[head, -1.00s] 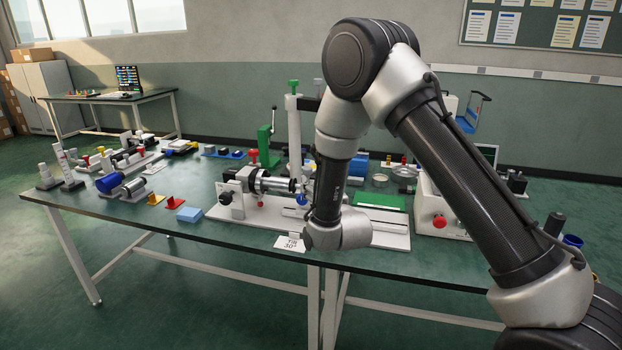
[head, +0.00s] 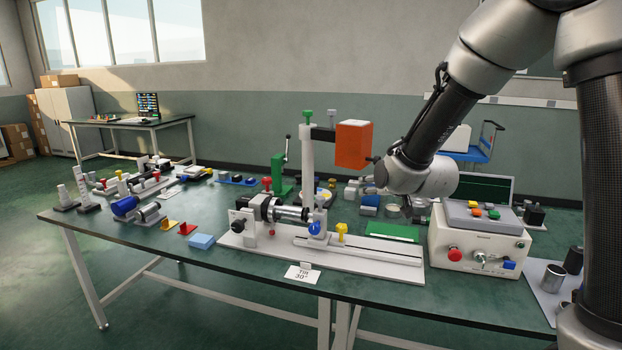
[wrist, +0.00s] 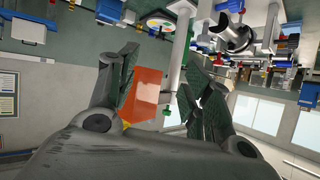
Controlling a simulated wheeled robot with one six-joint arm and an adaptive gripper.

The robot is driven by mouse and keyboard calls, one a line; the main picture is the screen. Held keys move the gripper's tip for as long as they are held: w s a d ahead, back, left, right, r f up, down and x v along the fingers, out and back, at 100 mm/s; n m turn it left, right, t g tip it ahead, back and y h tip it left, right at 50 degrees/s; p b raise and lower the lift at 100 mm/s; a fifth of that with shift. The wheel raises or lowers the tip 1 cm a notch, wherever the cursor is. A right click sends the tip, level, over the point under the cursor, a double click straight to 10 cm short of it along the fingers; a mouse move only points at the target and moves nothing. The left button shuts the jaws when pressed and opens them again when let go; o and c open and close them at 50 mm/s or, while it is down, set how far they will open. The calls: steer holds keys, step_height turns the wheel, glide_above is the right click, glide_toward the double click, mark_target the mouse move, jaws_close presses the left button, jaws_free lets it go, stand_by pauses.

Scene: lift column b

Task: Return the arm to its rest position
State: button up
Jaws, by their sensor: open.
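My arm comes in from the upper right of the head view, with its wrist (head: 425,177) above the back right of the workbench (head: 130,228). The fingers are hard to make out there. In the wrist view my gripper (wrist: 160,75) shows its two dark fingers spread apart, with nothing held between them. An orange block (head: 353,145) stands high beside a white column (head: 308,165), just left of my wrist. The block also shows in the wrist view (wrist: 146,92), beyond the gap between the fingers. I cannot tell the exact distance to it.
A white control box (head: 480,247) with a red button stands right of my wrist. A rail fixture (head: 370,262) with a blue knob lies below, at the bench's front. Several small parts crowd the left half. The air above the left half is clear.

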steer(key=s+d+r+g+h, duration=0.1)
steer(key=s+d, duration=0.5)
steer(key=s, duration=0.6)
steer(key=s+d+r+m+g+h, duration=0.1)
steer(key=s+d+r+g, duration=0.2)
steer(key=s+d, duration=0.3)
steer(key=s+d+r+g+h, duration=0.1)
steer(key=s+d+g, duration=0.3)
steer(key=s, duration=1.3)
steer(key=d+r, duration=0.1)
steer(key=d, duration=0.1)
steer(key=shift+s+d+r+m, duration=0.25)
steer(key=shift+s+d+m, duration=0.05)
steer(key=shift+s+m, duration=0.1)
steer(key=shift+w, duration=0.1)
